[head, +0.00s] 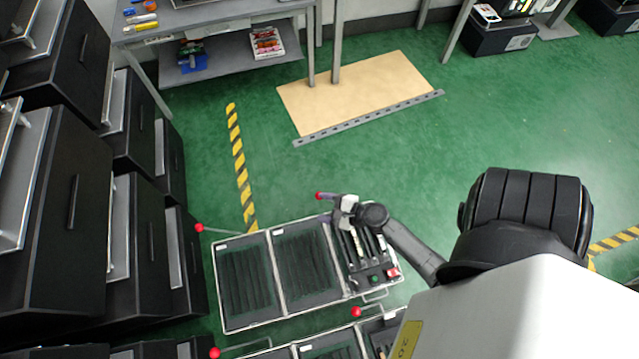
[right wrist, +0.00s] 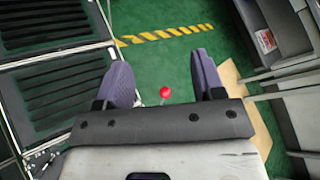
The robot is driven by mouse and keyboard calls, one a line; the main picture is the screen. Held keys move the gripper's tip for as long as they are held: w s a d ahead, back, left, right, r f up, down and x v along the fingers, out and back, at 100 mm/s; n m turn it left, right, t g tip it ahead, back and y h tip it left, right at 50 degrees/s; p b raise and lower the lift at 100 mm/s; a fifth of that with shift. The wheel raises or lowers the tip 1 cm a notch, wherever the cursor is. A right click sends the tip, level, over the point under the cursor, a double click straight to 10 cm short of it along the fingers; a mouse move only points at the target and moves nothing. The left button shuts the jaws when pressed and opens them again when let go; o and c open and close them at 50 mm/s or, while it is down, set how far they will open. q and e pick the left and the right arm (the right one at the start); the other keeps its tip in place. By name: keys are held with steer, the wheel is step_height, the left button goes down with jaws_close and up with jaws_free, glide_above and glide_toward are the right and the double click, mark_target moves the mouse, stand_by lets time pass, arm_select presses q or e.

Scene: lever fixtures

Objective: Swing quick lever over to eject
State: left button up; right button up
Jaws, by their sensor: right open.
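A lever with a red ball knob (head: 319,195) sticks up at the back edge of a grey-framed fixture (head: 270,240) with dark ribbed panels. My right gripper (head: 333,205) is open beside this knob. In the right wrist view, the red knob (right wrist: 165,92) appears between the two purple fingers of my right gripper (right wrist: 163,70), with gaps on both sides. The fingers are not closed on it, and its depth between them is unclear. Most of the lever's rod is hidden. My left gripper is not in view.
Other red-knobbed levers show at the fixture's left side (head: 199,228) and front (head: 356,312). Red and green buttons (head: 376,280) sit on its right panel. Black cabinets (head: 70,200) line the left. A shelf table (head: 230,50) stands behind; green floor lies between.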

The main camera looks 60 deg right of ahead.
steer(key=s+d+f+m+h+b, duration=0.25)
steer(key=d+f+m+b, duration=0.2)
steer(key=f, duration=0.45)
steer(key=s+d+f+m+h+b, duration=0.2)
steer(key=d+f+m+h+b, duration=0.1)
steer(key=f+m+b, duration=0.4)
steer(key=shift+n+g, duration=0.4)
steer(key=shift+n, duration=0.35)
steer(key=x, duration=0.4)
steer(key=f+b+x, duration=0.1)
steer(key=x, duration=0.4)
steer(key=b+x, duration=0.1)
steer(key=x, duration=0.4)
steer(key=shift+a+f, duration=0.1)
steer(key=shift+f, duration=0.25)
jaws_close()
